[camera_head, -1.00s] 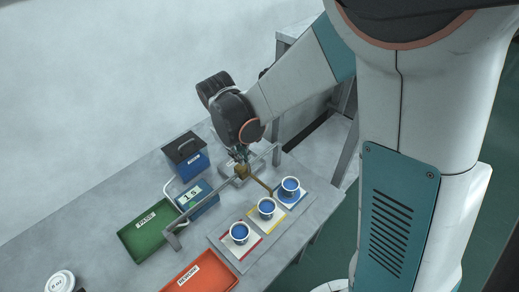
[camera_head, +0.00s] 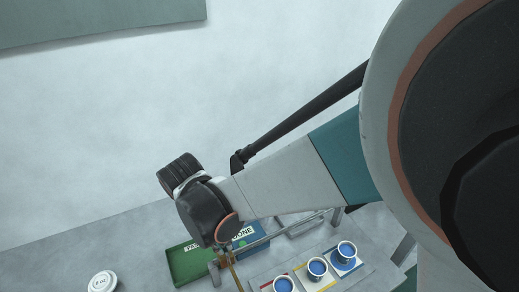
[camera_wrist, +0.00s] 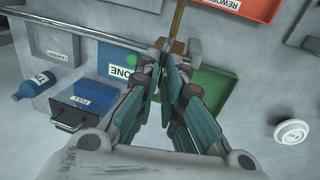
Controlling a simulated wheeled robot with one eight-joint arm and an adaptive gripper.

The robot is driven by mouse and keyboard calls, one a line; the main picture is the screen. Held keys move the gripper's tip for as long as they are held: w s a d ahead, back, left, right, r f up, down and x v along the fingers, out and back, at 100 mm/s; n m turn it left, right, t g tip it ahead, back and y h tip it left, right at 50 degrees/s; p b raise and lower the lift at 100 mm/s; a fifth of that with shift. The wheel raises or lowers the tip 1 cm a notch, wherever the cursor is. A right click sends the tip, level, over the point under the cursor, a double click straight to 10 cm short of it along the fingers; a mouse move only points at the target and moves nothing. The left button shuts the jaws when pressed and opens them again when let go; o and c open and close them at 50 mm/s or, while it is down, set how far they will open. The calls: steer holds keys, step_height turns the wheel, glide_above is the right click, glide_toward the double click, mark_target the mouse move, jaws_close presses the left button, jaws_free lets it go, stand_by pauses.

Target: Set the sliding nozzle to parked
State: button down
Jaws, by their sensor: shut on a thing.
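The sliding nozzle (camera_head: 234,274) is a brass piece with a thin arm, on a grey rail (camera_head: 290,229) above the table. It is near the rail's left end, close to the end post (camera_head: 214,273). My gripper (camera_head: 223,249) is shut on the nozzle's brass body, partly hidden by my wrist.
A green tray (camera_head: 187,268) lies left of the rail's end. In the wrist view, a blue DONE box (camera_wrist: 108,58), a blue handled box (camera_wrist: 88,108), a blue bottle (camera_wrist: 33,88) and a red REWORK tray (camera_wrist: 262,10) are near. A white round object (camera_head: 102,283) sits on clear table.

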steer(key=shift+s+a, duration=0.15)
steer(key=c, duration=1.7)
jaws_free()
steer(key=shift+a, duration=0.2)
steer(key=shift+d, duration=0.25)
